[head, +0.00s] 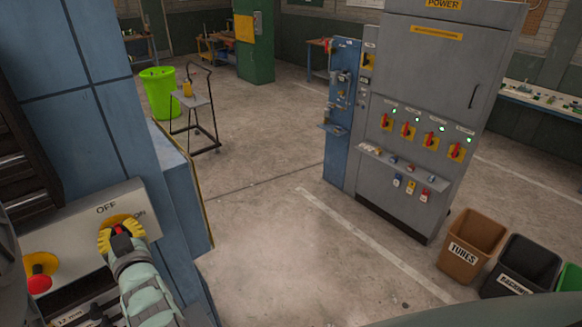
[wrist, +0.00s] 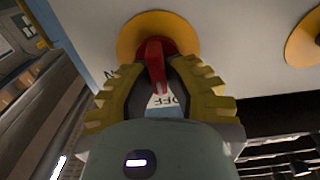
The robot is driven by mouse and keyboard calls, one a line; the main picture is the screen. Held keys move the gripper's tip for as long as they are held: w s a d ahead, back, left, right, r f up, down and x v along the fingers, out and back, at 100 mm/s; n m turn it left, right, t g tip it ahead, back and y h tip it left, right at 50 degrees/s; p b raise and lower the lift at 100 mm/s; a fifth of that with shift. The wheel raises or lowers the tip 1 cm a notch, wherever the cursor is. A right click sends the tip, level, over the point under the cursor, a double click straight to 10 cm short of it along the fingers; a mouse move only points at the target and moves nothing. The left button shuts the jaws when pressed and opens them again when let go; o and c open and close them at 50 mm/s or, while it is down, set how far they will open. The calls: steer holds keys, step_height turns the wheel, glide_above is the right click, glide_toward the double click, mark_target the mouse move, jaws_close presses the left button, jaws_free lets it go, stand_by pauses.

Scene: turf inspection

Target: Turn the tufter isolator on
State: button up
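The isolator is a yellow round plate (wrist: 130,35) with a red handle (wrist: 154,58) on a pale panel (head: 75,232) at the lower left of the head view. OFF and ON are printed above it there. In the wrist view the handle's end points toward the OFF lettering (wrist: 163,101), and part of the ON label shows at its left. My gripper (head: 121,232) is at the isolator, its yellow ribbed fingers on either side of the handle. In the wrist view my gripper (wrist: 158,70) appears closed on the handle, which hides the contact partly.
A second red and yellow knob (head: 40,277) sits to the left on the same panel. A blue pillar (head: 95,90) rises behind the panel. Across open floor stand a grey power cabinet (head: 440,120), a trolley (head: 196,105), a green bin (head: 159,92) and a brown bin (head: 472,245).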

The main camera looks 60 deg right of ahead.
jaws_close()
steer(key=shift+d+f+m+b, duration=0.15)
steer(key=shift+m+b, duration=0.15)
steer(key=shift+b, duration=0.3)
steer(key=shift+f+m+b, duration=0.1)
steer(key=shift+m+b, duration=0.2)
steer(key=shift+b, duration=0.1)
steer(key=shift+s+d+m+b, duration=0.1)
steer(key=shift+m+b, duration=0.6)
steer(key=shift+b, duration=0.25)
steer(key=shift+s+d+f+m+b, duration=0.1)
steer(key=shift+d+f+m+b, duration=0.05)
steer(key=shift+m+b, duration=2.15)
steer(key=shift+w+d+f+m+b, duration=0.15)
steer(key=shift+m+b, duration=1.65)
steer(key=shift+m, duration=0.95)
steer(key=shift+s+d+f+m+b, duration=0.1)
steer(key=shift+s+f+m+b, duration=0.05)
steer(key=shift+m+b, duration=2.15)
steer(key=shift+m, duration=0.45)
